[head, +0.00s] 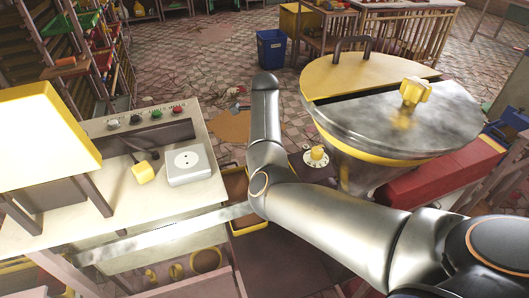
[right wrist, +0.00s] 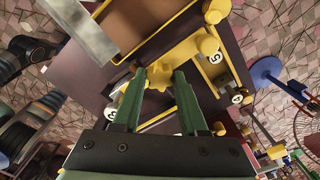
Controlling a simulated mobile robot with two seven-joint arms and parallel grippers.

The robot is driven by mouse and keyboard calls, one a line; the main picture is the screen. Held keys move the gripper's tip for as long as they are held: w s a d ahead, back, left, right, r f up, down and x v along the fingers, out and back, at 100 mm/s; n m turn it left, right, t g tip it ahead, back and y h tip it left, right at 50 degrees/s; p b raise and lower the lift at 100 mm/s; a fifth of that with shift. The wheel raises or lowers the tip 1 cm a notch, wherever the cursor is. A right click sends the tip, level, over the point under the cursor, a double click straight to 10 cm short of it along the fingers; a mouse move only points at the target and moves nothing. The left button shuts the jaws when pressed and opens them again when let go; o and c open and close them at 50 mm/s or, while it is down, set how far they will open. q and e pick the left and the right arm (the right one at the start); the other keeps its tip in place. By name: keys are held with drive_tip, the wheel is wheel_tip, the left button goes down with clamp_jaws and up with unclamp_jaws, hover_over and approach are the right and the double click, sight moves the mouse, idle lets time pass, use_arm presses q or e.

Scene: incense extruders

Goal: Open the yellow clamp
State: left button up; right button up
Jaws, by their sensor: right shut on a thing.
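My right gripper (right wrist: 160,73) shows in the right wrist view, its two green fingers closed on a yellow part of the machine. This part (right wrist: 157,82) looks like the yellow clamp's handle, though the fingers hide much of it. Yellow machine parts with rounded knobs (right wrist: 208,45) stand around it, in front of a dark panel. In the head view my right arm reaches in from the lower right and bends at the middle; its gripper is hidden there. My left gripper is not in view.
A large metal hopper (head: 385,130) with a yellow-rimmed lid stands at the right of the head view. A console (head: 150,125) with coloured buttons, a yellow-ended lever (head: 142,172) and a white box (head: 188,166) is at the left. A blue bin (head: 271,50) stands on the floor behind.

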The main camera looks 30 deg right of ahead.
clamp_jaws()
idle(0.6)
